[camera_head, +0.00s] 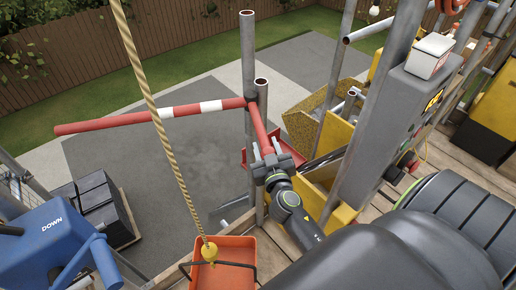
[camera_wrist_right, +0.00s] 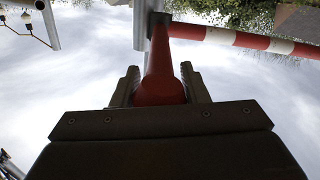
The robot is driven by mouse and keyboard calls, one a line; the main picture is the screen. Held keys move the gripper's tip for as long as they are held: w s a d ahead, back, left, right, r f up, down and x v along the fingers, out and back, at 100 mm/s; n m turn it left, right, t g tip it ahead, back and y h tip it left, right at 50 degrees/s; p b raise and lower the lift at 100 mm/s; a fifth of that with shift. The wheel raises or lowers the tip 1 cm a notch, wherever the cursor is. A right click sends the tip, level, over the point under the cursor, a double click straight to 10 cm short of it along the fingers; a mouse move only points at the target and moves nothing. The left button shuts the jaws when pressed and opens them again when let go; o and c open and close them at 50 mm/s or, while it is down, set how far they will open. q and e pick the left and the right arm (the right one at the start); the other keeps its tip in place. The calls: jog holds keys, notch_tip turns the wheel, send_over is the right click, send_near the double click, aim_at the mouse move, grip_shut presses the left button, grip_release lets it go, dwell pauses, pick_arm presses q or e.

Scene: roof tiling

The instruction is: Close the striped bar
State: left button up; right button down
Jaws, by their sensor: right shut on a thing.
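The striped bar (camera_head: 170,111) is red with white bands. In the head view it sticks out to the left from a grey upright post (camera_head: 248,70), over the paved ground. A shorter red arm (camera_head: 259,128) runs from the same post toward me. My right gripper (camera_head: 271,160) is shut on this red arm near its end. In the right wrist view the red arm (camera_wrist_right: 160,75) lies between the two fingers, and the striped bar (camera_wrist_right: 240,39) runs off to the right. My left gripper is not in view.
An orange tray (camera_head: 224,262) hangs on a rope (camera_head: 160,130) in front. A blue machine marked DOWN (camera_head: 50,228) stands at the left. Scaffold posts, a yellow bin (camera_head: 318,110) and a grey control box (camera_head: 400,110) stand at the right.

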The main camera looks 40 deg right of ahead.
jog(key=shift+s+d+n+t+y+b, duration=0.25)
jog(key=shift+d+n+y+b, duration=0.15)
jog(key=shift+d+y, duration=0.4)
jog(key=shift+s+d+n+t+y+b, duration=0.2)
jog(key=shift+d+n+y+b, duration=0.3)
jog(key=shift+d, duration=0.4)
jog(key=shift+s+d+n+t+y+b, duration=0.15)
jog(key=shift+s+d+n+y+b, duration=0.2)
jog(key=shift+d+y, duration=0.5)
jog(key=shift+w, duration=0.1)
jog(key=c, duration=1.1)
grip_release()
jog(key=shift+c, duration=0.2)
jog(key=shift+w+f, duration=0.1)
jog(key=shift+s+a+b, duration=0.5)
jog(key=shift+s+b, duration=0.95)
jog(key=shift+s, duration=1.4)
jog(key=shift+s+a+b, duration=0.45)
jog(key=shift+s+b, duration=0.95)
jog(key=shift+s, duration=1.5)
jog(key=shift+s+a+b, duration=0.5)
jog(key=shift+s+b, duration=0.95)
jog(key=shift+s, duration=1.4)
